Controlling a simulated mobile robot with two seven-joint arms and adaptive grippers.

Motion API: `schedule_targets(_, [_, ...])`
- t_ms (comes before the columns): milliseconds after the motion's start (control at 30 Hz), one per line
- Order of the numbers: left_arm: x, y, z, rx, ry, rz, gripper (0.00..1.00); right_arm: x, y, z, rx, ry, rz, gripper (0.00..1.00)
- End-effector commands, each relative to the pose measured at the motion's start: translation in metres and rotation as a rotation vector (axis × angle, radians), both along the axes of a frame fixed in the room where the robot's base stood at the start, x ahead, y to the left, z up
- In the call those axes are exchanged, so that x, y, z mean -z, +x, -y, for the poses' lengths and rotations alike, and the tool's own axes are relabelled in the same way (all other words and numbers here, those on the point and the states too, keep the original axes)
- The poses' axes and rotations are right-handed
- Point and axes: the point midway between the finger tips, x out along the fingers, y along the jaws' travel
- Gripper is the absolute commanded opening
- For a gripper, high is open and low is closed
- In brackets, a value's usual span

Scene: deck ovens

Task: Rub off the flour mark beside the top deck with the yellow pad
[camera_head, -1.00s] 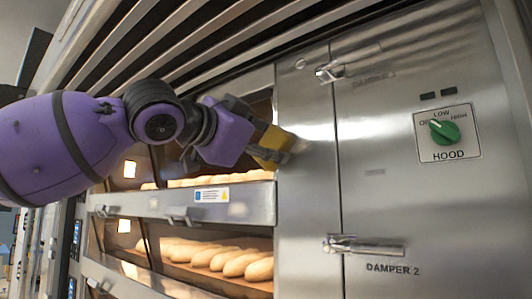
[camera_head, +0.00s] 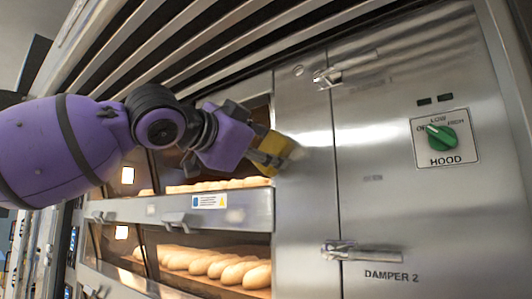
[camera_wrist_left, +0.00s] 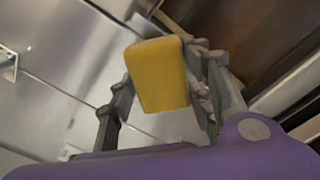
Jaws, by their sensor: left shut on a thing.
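My left gripper (camera_head: 268,158) is shut on the yellow pad (camera_head: 274,143) and holds it at the steel panel (camera_head: 305,190) to the right of the top deck (camera_head: 222,184). In the left wrist view the pad (camera_wrist_left: 158,75) sits between the two fingers of the gripper (camera_wrist_left: 165,95). A pale whitish smear, the flour mark (camera_head: 297,152), shows at the pad's right edge, partly hidden by the pad and fingers. I cannot tell whether the pad touches the panel. My right gripper is not in view.
Loaves (camera_head: 215,266) lie behind glass in the lower deck. Damper latches (camera_head: 362,251) stick out from the right panel, and a green hood knob (camera_head: 441,137) sits further right. Slanted vent slats (camera_head: 200,50) run above. A handle bar crosses below the top deck window.

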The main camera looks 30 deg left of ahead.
Motion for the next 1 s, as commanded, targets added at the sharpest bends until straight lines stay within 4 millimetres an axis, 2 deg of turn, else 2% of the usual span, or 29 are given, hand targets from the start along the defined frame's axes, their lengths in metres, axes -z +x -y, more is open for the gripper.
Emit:
schedule_targets(667, [0.000,0.011,0.003,0.000,0.002,0.002,0.25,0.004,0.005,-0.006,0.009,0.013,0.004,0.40])
schedule_targets(1000, [0.001,0.008,0.030,0.000,0.004,-0.001,0.25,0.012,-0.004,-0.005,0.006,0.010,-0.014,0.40])
